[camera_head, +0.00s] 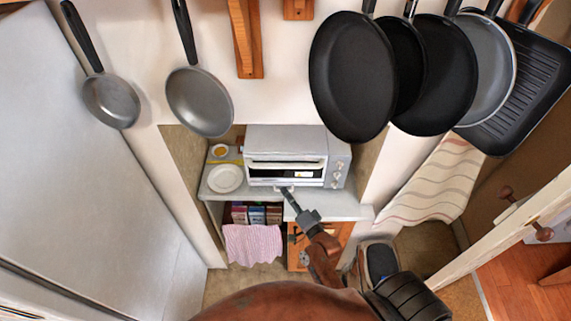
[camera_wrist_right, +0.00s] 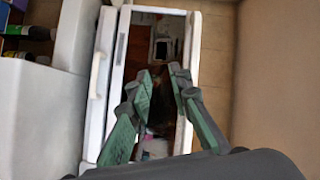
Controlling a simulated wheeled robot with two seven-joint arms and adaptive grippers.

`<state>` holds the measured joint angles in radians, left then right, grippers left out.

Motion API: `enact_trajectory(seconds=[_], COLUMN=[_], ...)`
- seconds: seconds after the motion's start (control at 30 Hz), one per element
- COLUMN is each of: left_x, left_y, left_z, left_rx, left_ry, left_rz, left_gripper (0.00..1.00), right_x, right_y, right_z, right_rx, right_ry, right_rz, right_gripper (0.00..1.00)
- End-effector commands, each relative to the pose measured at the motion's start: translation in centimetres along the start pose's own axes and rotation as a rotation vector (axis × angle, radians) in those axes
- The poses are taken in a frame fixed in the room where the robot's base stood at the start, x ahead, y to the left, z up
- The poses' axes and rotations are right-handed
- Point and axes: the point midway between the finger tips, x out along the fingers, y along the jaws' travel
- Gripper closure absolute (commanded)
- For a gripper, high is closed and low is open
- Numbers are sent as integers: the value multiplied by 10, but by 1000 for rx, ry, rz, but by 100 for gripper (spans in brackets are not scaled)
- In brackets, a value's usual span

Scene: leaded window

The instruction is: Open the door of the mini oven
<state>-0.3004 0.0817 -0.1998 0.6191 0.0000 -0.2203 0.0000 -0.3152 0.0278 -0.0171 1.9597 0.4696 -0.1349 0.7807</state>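The mini oven (camera_head: 292,140) is a light grey box on a shelf in the alcove. Its door (camera_head: 262,174) has a pale frame, a dark glass pane and a pale bar handle (camera_head: 285,164) along the top; it looks closed. My right gripper (camera_head: 286,189) is at the door's lower front edge. In the right wrist view, my right gripper (camera_wrist_right: 158,80) has its two green fingers spread with nothing between them, in front of the glass pane (camera_wrist_right: 150,50). The handle (camera_wrist_right: 100,85) runs along the left, outside the fingers. I cannot tell whether a finger touches the door. My left gripper is out of view.
A white plate (camera_head: 225,178) and a small cup (camera_head: 220,151) stand left of the oven. Below the shelf are several boxes (camera_head: 256,215) and a pink cloth (camera_head: 252,244). Several pans (camera_head: 352,75) hang above. A striped cloth (camera_head: 430,185) hangs to the right.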

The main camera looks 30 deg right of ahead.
Motion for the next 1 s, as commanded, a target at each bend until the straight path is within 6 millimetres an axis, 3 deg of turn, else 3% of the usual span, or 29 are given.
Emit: enact_trajectory(seconds=[0.1,0.3,0.8,1.0], left_x=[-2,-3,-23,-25], left_y=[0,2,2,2], left_z=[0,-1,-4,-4], left_rx=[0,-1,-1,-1], left_ry=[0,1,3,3], left_rz=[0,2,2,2], left_gripper=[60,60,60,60], right_x=[7,11,75,84], right_y=[-15,-28,-40,-40], right_z=[-21,-44,-60,-62], right_rx=[129,261,270,270], right_ry=[90,180,187,187], right_rz=[-85,-176,-184,-183], right_gripper=[81,81,81,81])
